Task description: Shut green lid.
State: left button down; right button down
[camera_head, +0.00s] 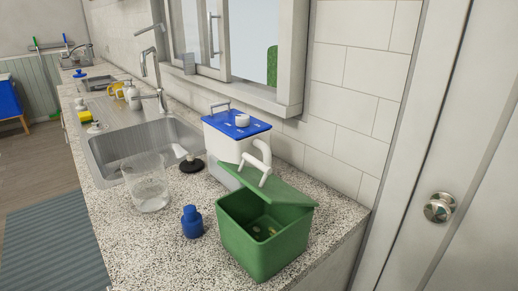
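A green bin (262,250) stands near the right end of the speckled counter. Its green lid (272,186) is open, tilted up along the back side of the bin. The front of the opening is uncovered, and a few small pieces (262,231) show inside. A white curved pipe (257,160) stands just behind the lid; I cannot tell whether they touch. Neither of my grippers is in view.
A white container with a blue lid (237,124) stands behind the bin. A blue bottle (192,222), a clear container (149,182) and a black stopper-like item (192,165) stand left of it. The sink (140,146) lies further left. A wall and door (450,150) bound the right.

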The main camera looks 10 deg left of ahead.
aim_at(261, 180)
jog(key=k+j+z, duration=0.5)
jog(key=k+z, duration=0.15)
jog(key=z, duration=0.15)
